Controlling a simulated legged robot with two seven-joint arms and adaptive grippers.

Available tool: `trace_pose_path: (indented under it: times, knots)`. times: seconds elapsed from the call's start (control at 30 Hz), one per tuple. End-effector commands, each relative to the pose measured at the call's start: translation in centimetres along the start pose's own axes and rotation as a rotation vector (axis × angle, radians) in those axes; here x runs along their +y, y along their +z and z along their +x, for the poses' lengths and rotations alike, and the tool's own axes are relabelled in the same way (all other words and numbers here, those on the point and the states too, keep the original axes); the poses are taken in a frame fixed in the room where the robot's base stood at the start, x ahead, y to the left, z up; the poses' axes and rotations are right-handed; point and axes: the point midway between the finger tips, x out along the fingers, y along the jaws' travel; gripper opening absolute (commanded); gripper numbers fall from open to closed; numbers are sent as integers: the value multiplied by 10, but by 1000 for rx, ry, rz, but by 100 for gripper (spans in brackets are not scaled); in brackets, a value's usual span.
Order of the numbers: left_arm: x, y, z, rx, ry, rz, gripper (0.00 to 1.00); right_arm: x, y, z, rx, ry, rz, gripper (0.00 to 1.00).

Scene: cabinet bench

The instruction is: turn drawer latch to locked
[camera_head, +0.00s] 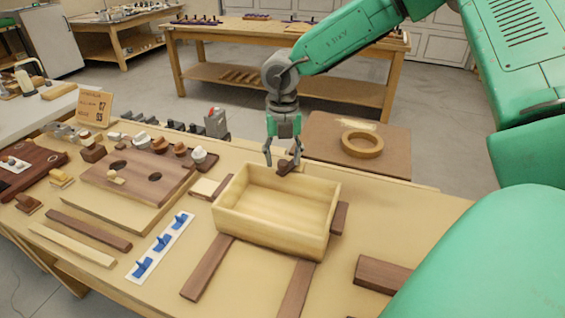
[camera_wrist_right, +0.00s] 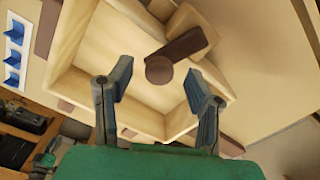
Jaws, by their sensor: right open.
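The drawer (camera_head: 246,239) is a pale open wooden box on the bench, empty inside. It also shows in the wrist view (camera_wrist_right: 75,90). The drawer latch (camera_head: 286,168) is a dark brown piece at the drawer's far edge. In the wrist view the latch (camera_wrist_right: 185,46) has a round end, and its bar slants up to the right. My right gripper (camera_head: 281,158) points down over the latch. In the wrist view the right gripper (camera_wrist_right: 158,80) is open, with the round end seen between its fingertips. Contact cannot be told. My left gripper is out of view.
Dark wooden strips (camera_head: 208,267) lie under and around the drawer. A white strip with blue hooks (camera_head: 161,246) and a board with holes (camera_head: 140,176) are to the left. A wooden ring (camera_head: 362,144) lies behind on a brown board. The bench right of the drawer is mostly clear.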

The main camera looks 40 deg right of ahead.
Motion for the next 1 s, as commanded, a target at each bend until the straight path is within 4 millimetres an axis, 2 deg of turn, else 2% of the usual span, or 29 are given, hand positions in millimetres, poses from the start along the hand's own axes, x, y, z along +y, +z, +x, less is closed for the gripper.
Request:
trace_pose_path:
  times: [0.13, 0.43, 0.57, 0.77, 1.0]
  knots:
    - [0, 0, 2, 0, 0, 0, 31, 0, 0, 10, 0, 0, 0, 46]
    - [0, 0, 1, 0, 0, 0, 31, 0, 0, 12, 0, 0, 0, 46]
    - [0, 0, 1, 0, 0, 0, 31, 0, 0, 12, 0, 0, 0, 0]
    - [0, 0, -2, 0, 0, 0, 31, 0, 0, 11, 1, 0, -8, 0]
    - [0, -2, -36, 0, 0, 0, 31, -6, -5, 6, 5, -1, -146, 0]
